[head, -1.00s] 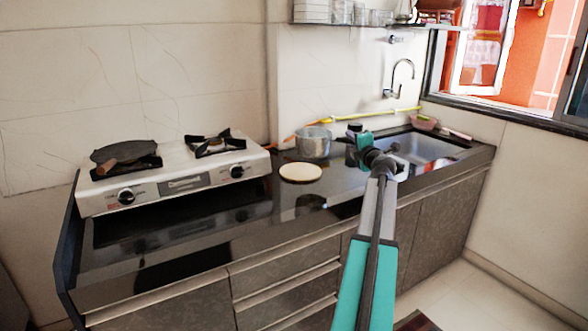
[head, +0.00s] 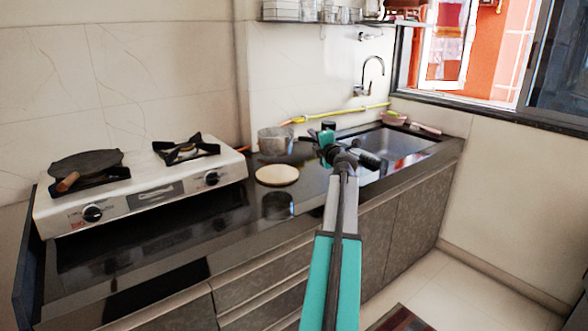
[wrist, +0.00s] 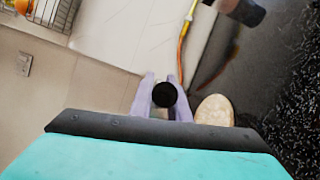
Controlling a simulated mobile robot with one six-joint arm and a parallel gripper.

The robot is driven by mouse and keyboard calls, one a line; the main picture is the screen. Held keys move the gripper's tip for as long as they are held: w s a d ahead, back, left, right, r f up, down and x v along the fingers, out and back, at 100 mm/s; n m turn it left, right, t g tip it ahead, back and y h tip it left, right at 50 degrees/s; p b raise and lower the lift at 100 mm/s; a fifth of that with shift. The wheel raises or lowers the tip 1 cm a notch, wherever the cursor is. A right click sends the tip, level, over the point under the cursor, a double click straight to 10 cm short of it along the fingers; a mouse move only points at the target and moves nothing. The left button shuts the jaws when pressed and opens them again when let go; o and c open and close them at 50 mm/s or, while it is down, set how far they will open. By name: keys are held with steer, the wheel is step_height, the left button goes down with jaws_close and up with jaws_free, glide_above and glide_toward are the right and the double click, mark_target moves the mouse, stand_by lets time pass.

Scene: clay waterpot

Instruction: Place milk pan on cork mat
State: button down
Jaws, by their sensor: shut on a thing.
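The milk pan (head: 275,142) is a round metal pot just behind the cork mat in the head view. The cork mat (head: 277,175) is a pale round disc lying on the dark counter; it also shows in the wrist view (wrist: 214,110). My gripper (head: 316,139) is to the right of the pan and is shut on its handle. In the wrist view the dark round handle end (wrist: 164,95) sits between my two pale fingers. The pan body is hidden there. Whether the pan's base touches the counter I cannot tell.
A white gas stove (head: 150,190) with a dark flat pan (head: 85,167) stands left of the mat. The sink (head: 395,145) lies to the right. A yellow hose (head: 340,114) runs along the wall behind. The mat's top is bare.

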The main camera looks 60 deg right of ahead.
steer(key=shift+f+b, duration=0.65)
steer(key=shift+f, duration=1.5)
steer(key=shift+s, duration=0.1)
steer(key=shift+f+b, duration=0.85)
steer(key=shift+f, duration=1.75)
steer(key=c, duration=1.7)
jaws_free()
steer(key=shift+p+v, duration=0.95)
steer(key=shift+v, duration=4.95)
steer(key=shift+s, duration=0.1)
